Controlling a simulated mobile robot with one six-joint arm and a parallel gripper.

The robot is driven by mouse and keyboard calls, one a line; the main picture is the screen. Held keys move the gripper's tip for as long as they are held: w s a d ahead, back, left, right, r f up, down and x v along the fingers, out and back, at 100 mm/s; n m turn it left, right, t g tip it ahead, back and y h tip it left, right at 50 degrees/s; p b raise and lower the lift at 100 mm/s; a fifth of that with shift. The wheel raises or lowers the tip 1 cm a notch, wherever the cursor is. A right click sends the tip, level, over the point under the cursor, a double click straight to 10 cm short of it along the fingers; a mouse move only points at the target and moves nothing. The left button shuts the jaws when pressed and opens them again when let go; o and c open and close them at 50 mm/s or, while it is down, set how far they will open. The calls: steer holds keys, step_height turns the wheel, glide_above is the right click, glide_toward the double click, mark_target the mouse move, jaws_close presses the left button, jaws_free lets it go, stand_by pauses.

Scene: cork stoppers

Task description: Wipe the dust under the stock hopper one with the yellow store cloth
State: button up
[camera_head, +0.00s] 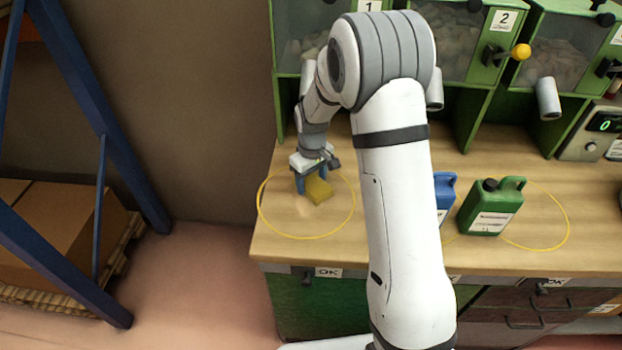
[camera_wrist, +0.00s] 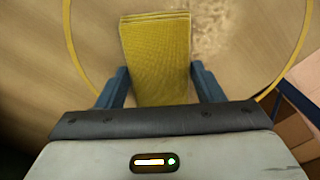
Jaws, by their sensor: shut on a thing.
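My gripper (camera_head: 308,178) is low over the left part of the bench, its fingers shut on the folded yellow store cloth (camera_head: 320,191). In the wrist view the cloth (camera_wrist: 157,62) lies between the two blue fingers and extends beyond them. A pale speckled dust patch (camera_wrist: 208,32) shows on the wood just right of the cloth's far end. A yellow ring outline (camera_head: 262,220) on the bench surrounds the cloth and gripper. Stock hopper one (camera_head: 303,25), marked 1, is behind, partly hidden by my arm. I cannot tell whether the cloth touches the bench.
A green jerrycan (camera_head: 491,207) and a partly hidden blue one (camera_head: 443,193) stand right of my arm. Hopper two (camera_head: 453,40) has a yellow-knobbed lever. A blue rack (camera_head: 90,85) stands left, apart from the bench.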

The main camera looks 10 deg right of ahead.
mark_target(311, 193)
steer(key=shift+s+a+f+b, duration=0.1)
steer(key=shift+s+a+b, duration=0.1)
steer(key=shift+s, duration=0.7)
steer(key=shift+s+a+f+b, duration=0.1)
steer(key=shift+s+a+b, duration=0.05)
steer(key=shift+s, duration=0.75)
steer(key=shift+s+a+r+b, duration=0.1)
steer(key=shift+s+a+b, duration=0.1)
steer(key=shift+s, duration=0.85)
steer(key=shift+s+a+r+b, duration=0.1)
steer(key=shift+s+a, duration=0.1)
steer(key=shift+s, duration=0.9)
steer(key=shift+s+a+b, duration=0.15)
steer(key=shift+s+a, duration=0.05)
steer(key=shift+s, duration=0.85)
steer(key=shift+w+a+f, duration=0.1)
steer(key=shift+w+a, duration=0.1)
steer(key=shift+a, duration=0.6)
steer(key=shift+w+a, duration=0.15)
steer(key=shift+a, duration=0.65)
steer(key=shift+w+d, duration=0.35)
steer(key=shift+w, duration=1.45)
steer(key=shift+w+d, duration=0.35)
steer(key=shift+w, duration=1.45)
steer(key=shift+w+d, duration=0.35)
steer(key=shift+w, duration=1.45)
steer(key=shift+r, duration=0.2)
